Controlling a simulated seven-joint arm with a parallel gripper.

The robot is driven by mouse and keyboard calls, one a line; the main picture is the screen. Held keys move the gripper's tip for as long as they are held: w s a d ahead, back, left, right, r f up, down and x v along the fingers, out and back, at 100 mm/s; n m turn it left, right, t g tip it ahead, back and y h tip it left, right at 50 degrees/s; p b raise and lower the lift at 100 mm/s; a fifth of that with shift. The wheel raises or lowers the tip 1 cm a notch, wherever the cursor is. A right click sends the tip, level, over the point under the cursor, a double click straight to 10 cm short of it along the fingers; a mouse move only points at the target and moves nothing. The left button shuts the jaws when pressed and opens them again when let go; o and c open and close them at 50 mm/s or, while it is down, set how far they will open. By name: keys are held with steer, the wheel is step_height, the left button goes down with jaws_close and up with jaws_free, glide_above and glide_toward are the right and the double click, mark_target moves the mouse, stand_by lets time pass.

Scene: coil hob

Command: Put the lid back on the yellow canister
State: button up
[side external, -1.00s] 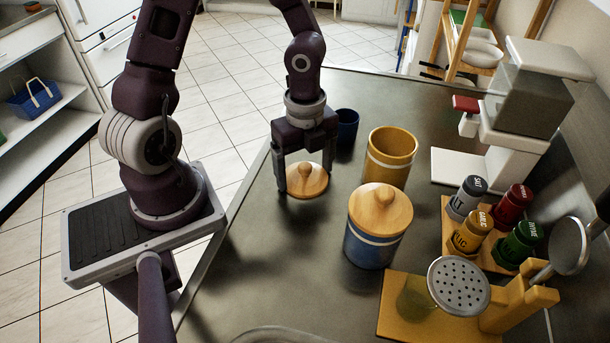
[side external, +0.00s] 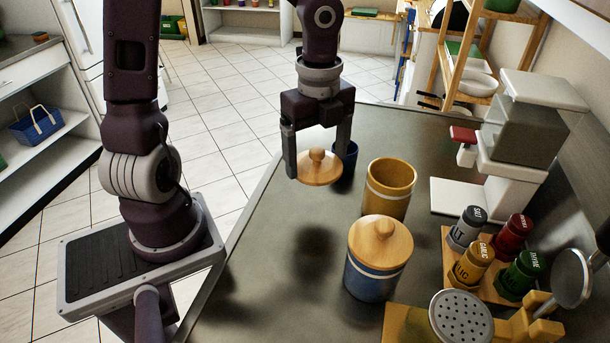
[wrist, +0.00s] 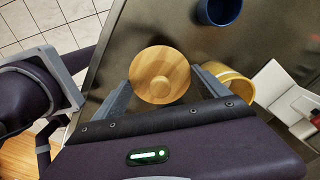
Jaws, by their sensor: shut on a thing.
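The yellow canister (side external: 389,189) stands upright and open-topped on the dark counter; part of it shows in the wrist view (wrist: 236,88). My gripper (side external: 318,173) is shut on a round wooden lid (side external: 320,170) with a knob on top. In the wrist view the lid (wrist: 160,75) sits between the two fingers, held by its sides. The gripper holds the lid level above the counter, to the left of the yellow canister and apart from it. A shadow lies on the counter below.
A blue canister (side external: 374,275) with its own wooden lid (side external: 380,238) stands in front of the yellow canister. A dark blue cup (side external: 345,163) stands behind the lid. A spice rack (side external: 455,262) and a white appliance (side external: 500,170) are at the right. The front left counter is clear.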

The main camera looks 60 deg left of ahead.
steer(key=w+d+r, duration=0.6)
steer(key=w+d, duration=0.1)
steer(key=w, duration=0.5)
step_height(320, 180, down, 6)
steer(key=shift+d, duration=0.2)
steer(key=shift+f, duration=0.1)
steer(key=shift+c, duration=0.2)
stand_by(1.1)
steer(key=o, duration=1.2)
steer(key=shift+o, duration=0.2)
step_height(320, 180, up, 7)
